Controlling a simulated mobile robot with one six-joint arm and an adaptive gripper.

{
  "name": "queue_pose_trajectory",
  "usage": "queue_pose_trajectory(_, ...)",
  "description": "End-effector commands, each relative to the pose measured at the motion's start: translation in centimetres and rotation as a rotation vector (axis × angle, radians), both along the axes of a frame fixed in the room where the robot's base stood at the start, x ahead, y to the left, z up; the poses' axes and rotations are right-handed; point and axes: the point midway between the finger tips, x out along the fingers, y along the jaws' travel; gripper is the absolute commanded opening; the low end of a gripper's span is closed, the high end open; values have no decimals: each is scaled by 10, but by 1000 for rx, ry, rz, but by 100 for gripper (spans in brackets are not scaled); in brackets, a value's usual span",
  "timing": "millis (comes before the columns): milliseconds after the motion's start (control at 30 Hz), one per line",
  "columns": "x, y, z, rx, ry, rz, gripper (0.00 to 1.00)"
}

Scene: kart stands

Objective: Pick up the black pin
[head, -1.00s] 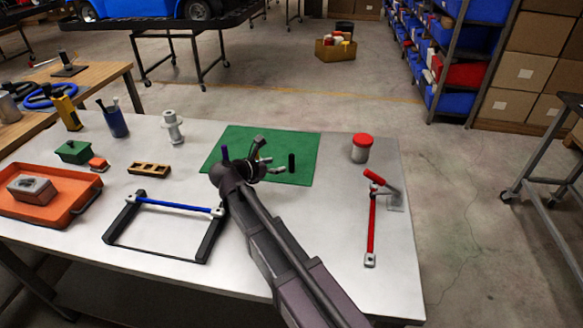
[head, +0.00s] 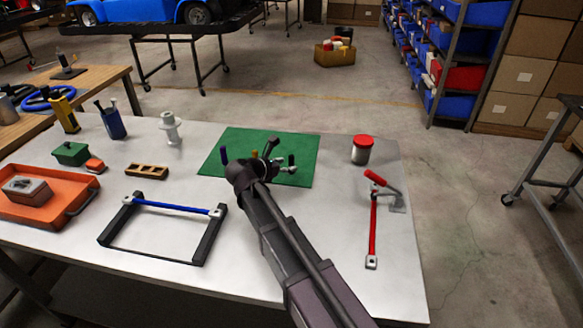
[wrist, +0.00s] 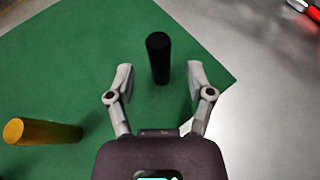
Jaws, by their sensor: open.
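The black pin (wrist: 158,58) stands upright on the green mat (wrist: 60,70) in the wrist view, between and slightly beyond my fingertips. My gripper (wrist: 160,78) is open, one finger on each side of the pin, with a gap showing on both sides. In the head view my gripper (head: 281,165) is low over the right part of the mat (head: 212,168), beside the black pin (head: 291,159), which is partly hidden by it.
A yellow pin (wrist: 42,131) stands left in the wrist view. A blue pin (head: 224,155) stands at the mat's left. A red-lidded jar (head: 362,150) and a red-handled clamp (head: 373,225) are to the right. A blue-barred frame (head: 160,206) lies at front left.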

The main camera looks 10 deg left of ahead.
Motion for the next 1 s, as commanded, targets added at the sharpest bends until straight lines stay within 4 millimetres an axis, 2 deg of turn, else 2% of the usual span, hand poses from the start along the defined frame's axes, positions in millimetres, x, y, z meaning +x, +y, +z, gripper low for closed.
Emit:
queue_pose_trajectory(233, 18, -11, -10, 0, 0, 0, 68)
queue_pose_trajectory(833, 19, -11, -10, 0, 0, 1, 68)
queue_pose_trajectory(1000, 19, -11, -10, 0, 0, 2, 18)
